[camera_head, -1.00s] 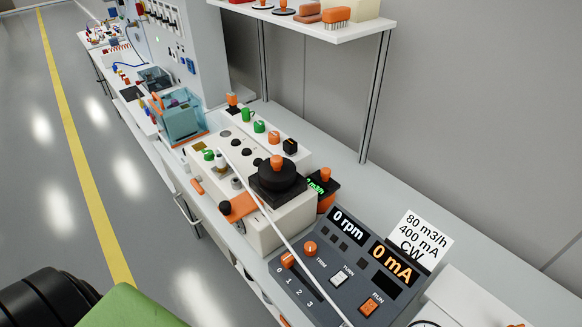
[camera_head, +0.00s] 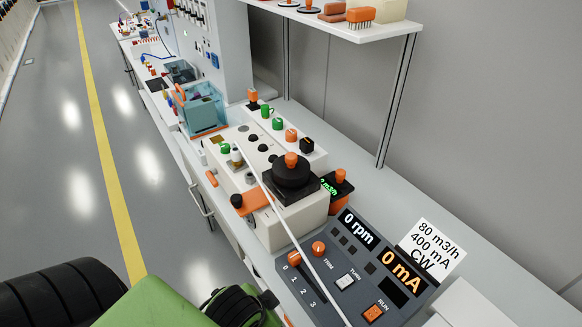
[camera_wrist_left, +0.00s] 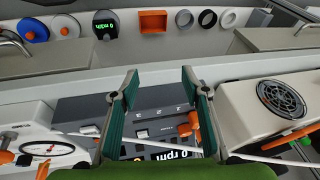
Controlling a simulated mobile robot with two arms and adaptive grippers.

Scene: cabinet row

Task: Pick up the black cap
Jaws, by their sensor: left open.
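In the head view, a small black cap (camera_head: 307,145) stands at the near end of a row of green and orange caps on a white strip. Another black knob-like piece (camera_head: 237,200) shows at the front edge of the bench, so I cannot tell for sure which is the black cap. In the left wrist view my left gripper (camera_wrist_left: 160,75) is open and empty, its two green-padded fingers spread over a dark console (camera_wrist_left: 75,108). I cannot make out the black cap there. In the head view the fingers are not visible. My right gripper is not in view.
A black round piece with an orange knob (camera_head: 291,170) sits on a white box near the caps. A dark control panel (camera_head: 345,262) reads 0 rpm and 0 mA. A thin white rod (camera_head: 282,230) crosses in front. A shelf (camera_head: 345,30) overhangs the bench.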

